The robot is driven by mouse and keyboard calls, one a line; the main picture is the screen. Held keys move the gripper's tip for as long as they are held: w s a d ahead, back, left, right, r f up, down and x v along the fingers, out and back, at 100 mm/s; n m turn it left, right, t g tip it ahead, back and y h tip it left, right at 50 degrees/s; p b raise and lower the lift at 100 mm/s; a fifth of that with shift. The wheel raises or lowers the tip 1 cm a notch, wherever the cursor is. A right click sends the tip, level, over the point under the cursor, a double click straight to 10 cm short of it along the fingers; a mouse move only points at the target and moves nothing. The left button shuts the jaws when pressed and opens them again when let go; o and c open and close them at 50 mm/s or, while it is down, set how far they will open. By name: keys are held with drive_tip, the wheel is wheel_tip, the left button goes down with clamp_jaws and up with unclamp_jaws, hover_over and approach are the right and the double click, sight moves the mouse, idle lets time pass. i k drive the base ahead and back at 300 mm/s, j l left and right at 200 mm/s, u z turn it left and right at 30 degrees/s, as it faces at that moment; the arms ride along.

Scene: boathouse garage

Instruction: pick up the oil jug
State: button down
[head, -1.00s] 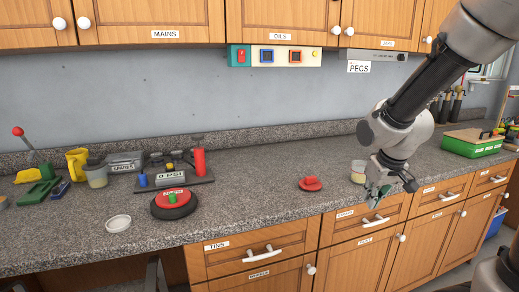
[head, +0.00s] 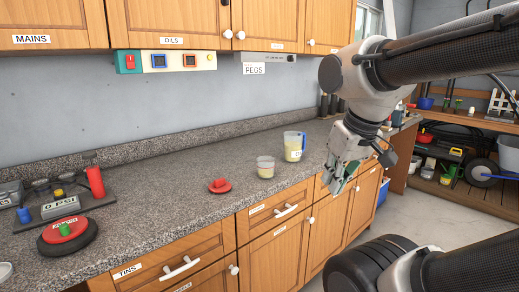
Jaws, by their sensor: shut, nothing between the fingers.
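A clear jug (head: 294,147) with a blue handle and pale yellow contents stands upright on the counter, toward its right end. It looks like the oil jug; its small label is too small to read. My gripper (head: 338,176) is shut and empty, pointing down to the right of the jug and by the counter's front edge. It appears apart from the jug, with the blue handle on the side facing it.
A clear cup (head: 265,167) with pale contents stands just left of the jug, and a red object (head: 220,186) lies farther left. The grey speckled counter (head: 165,205) is bare around them. Shelves (head: 462,125) and a wheelbarrow (head: 487,170) are at right.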

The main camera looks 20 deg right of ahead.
sight(294, 142)
drive_tip(key=i+l, duration=1.05)
drive_tip(key=l+z, duration=0.05)
drive_tip(key=l, duration=0.1)
